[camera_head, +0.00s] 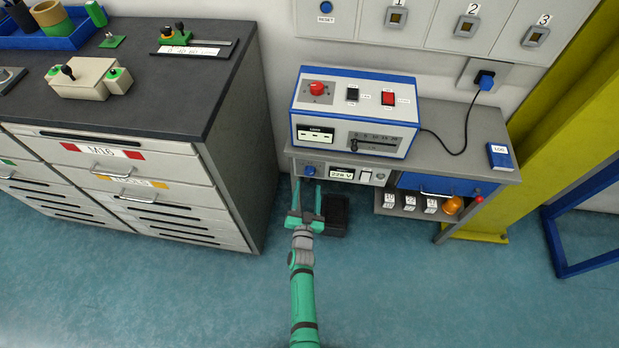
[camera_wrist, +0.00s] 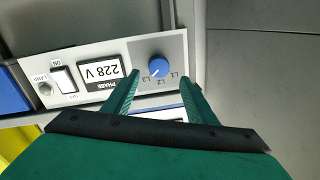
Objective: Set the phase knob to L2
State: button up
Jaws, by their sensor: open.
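The phase knob is a round blue knob (camera_head: 309,170) on the left end of a light panel under the shelf top. My gripper (camera_head: 307,190) is open in front of the panel. In the wrist view my gripper's green fingers (camera_wrist: 158,84) stand apart on both sides of the knob, with no visible contact. The phase display (camera_wrist: 102,71) reads 228 V.
The same panel has a lamp switch (camera_wrist: 64,79) beside the display. A blue-and-white control box (camera_head: 354,112) stands on the bench above. A dark bin (camera_head: 336,214) is on the floor right of my gripper. A drawer cabinet (camera_head: 150,150) stands at left.

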aim_at(310, 174)
jog(key=shift+w+d, duration=0.1)
jog(key=shift+w, duration=2.8)
jog(key=c, duration=1.1)
jog(key=shift+o, duration=0.2)
jog(key=shift+w+d, duration=0.1)
jog(key=shift+d, duration=0.05)
